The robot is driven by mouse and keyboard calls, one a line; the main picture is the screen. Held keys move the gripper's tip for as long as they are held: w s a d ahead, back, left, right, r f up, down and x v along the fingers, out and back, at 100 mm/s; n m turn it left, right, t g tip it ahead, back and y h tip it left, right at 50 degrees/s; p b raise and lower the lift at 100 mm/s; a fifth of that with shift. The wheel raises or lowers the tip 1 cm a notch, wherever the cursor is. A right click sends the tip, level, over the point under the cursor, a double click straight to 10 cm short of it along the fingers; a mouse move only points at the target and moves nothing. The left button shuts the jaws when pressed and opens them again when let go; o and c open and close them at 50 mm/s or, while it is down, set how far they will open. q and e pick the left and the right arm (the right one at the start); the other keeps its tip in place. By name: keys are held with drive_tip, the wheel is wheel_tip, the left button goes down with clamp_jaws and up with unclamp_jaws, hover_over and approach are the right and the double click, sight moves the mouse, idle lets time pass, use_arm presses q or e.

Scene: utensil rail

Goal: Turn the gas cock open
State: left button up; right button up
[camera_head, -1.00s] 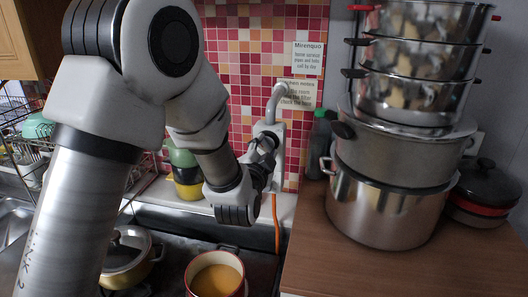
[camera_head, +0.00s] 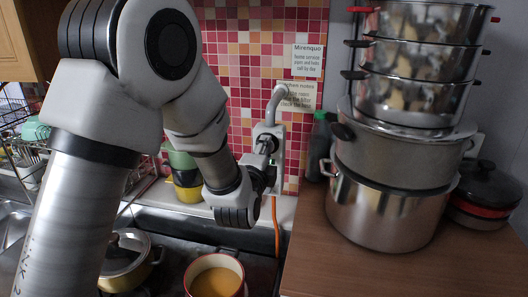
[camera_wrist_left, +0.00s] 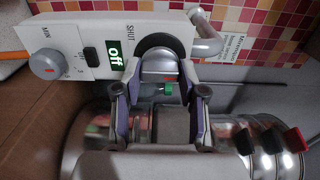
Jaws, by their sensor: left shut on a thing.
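The gas cock (camera_wrist_left: 158,58) is a silver grip on a black round base, on a white wall panel (camera_wrist_left: 100,22). The panel also shows in the head view (camera_head: 276,148). The word SHUT is printed beside the cock, and a small green display (camera_wrist_left: 114,54) reads "off". My left gripper (camera_wrist_left: 163,88) is shut on the cock's grip, one finger on each side. In the head view my left gripper (camera_head: 268,150) hides most of the cock. My right gripper is in neither view.
A timer-like dial (camera_wrist_left: 44,64) marked MIN sits beside the display. An orange hose (camera_head: 276,225) hangs below the panel. Stacked steel pots (camera_head: 385,213) stand right of it on a wooden counter (camera_head: 400,270). A pot of orange liquid (camera_head: 215,282) stands below on the stove.

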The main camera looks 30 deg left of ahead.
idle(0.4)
use_arm(q)
drive_tip(key=o, duration=1.1)
drive_tip(key=v, duration=0.7)
drive_tip(key=shift+s, duration=0.2)
drive_tip(key=shift+w, duration=0.1)
